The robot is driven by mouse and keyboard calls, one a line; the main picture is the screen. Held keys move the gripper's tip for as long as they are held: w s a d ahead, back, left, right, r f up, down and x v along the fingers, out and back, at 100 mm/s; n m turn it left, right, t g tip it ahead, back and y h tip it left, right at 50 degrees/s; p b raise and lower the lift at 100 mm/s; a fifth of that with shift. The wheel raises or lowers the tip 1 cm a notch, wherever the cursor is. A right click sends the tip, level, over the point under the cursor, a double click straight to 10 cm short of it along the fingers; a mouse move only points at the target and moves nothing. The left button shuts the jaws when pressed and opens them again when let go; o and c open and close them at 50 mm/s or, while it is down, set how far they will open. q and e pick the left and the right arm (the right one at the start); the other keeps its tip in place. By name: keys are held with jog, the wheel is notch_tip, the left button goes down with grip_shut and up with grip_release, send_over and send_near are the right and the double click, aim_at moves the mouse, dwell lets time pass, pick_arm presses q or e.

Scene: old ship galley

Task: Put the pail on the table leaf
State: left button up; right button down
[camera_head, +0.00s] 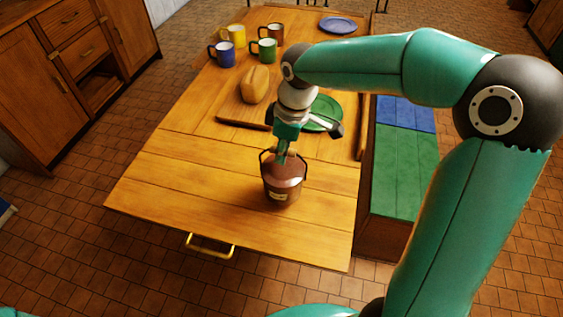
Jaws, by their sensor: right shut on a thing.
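The pail (283,188) is a brown metal bucket with a dark handle and a small pale label. It is upright at the table leaf (190,190), the near wooden section with a brass pull on its front edge. I cannot tell whether its base touches the leaf or hangs just above it. My right gripper (284,153) is directly above the pail, pointing down, shut on the pail's handle. The fingertips are small and partly merge with the handle. My left gripper is not in view.
Behind the leaf lie a loaf (256,84) on a board (232,109) and a green plate (325,112). Several mugs (264,50) and a blue plate (338,25) stand farther back. A bench (402,165) flanks the right side. The leaf is clear left of the pail.

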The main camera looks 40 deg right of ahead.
aim_at(281, 168)
jog(key=shift+f, duration=2.1)
jog(key=c, duration=1.1)
grip_release()
jog(key=r, duration=0.4)
jog(key=s+r, duration=0.1)
jog(key=r, duration=0.3)
jog(key=d+r, duration=0.1)
jog(key=r, duration=0.3)
jog(key=shift+s, duration=0.25)
jog(key=shift+d, duration=0.1)
